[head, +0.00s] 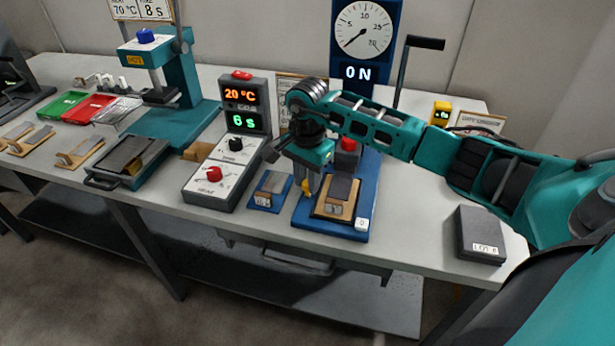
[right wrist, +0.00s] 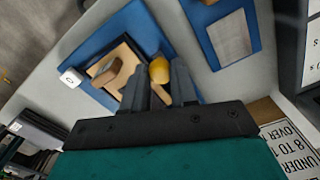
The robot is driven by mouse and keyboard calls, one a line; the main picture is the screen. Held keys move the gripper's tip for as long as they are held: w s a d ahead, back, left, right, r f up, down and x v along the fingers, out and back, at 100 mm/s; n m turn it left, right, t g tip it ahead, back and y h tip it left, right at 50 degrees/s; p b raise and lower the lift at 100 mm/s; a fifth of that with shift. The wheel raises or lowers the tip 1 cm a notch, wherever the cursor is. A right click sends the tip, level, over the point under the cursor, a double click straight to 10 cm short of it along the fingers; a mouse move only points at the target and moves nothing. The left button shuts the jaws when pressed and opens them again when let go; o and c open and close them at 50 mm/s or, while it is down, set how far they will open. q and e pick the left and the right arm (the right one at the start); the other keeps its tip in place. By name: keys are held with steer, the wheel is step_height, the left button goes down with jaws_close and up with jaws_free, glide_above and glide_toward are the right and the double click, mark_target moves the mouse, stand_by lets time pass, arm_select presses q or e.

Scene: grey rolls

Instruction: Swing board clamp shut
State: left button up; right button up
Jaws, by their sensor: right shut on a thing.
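A blue base (head: 360,228) stands near the table's front edge. It carries a wooden board (head: 325,211) with a dark grey pad (head: 343,188). A yellow clamp knob (head: 306,187) shows at the board's left side. My right gripper (head: 306,178) reaches down there and is shut on the knob. In the right wrist view the yellow knob (right wrist: 158,68) shows between the fingertips (right wrist: 160,80), with the board (right wrist: 108,65) beside it. The clamp's arm is mostly hidden by the fingers, so I cannot tell its angle. My left gripper is out of view.
A smaller blue plate (head: 268,192) lies left of the base. Beyond it stands a grey control box (head: 208,192) reading 20 °C and 6 s. A dial post (head: 362,30) reading ON rises behind. A dark box (head: 480,235) sits at right. Bare table lies between base and box.

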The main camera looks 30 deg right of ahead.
jaws_close()
steer(key=shift+w, duration=0.1)
steer(key=m, duration=0.2)
steer(key=w+a+m+b, duration=0.1)
steer(key=shift+w+m, duration=0.2)
steer(key=shift+m, duration=0.2)
steer(key=m, duration=0.1)
steer(key=w+m+b, duration=0.1)
steer(key=m, duration=0.1)
steer(key=shift+w+a+m, duration=0.1)
steer(key=shift+w+m, duration=0.2)
steer(key=m, duration=0.1)
steer(key=w+m, duration=0.1)
steer(key=m, duration=0.1)
steer(key=shift+w+m+b, duration=0.3)
steer(key=shift+w+d+m, duration=0.25)
steer(key=shift+w+m, duration=0.15)
steer(key=shift+m, duration=0.6)
steer(key=shift+w+d+m, duration=0.2)
steer(key=shift+w+m, duration=0.2)
steer(key=shift+m, duration=0.6)
steer(key=shift+r, duration=0.1)
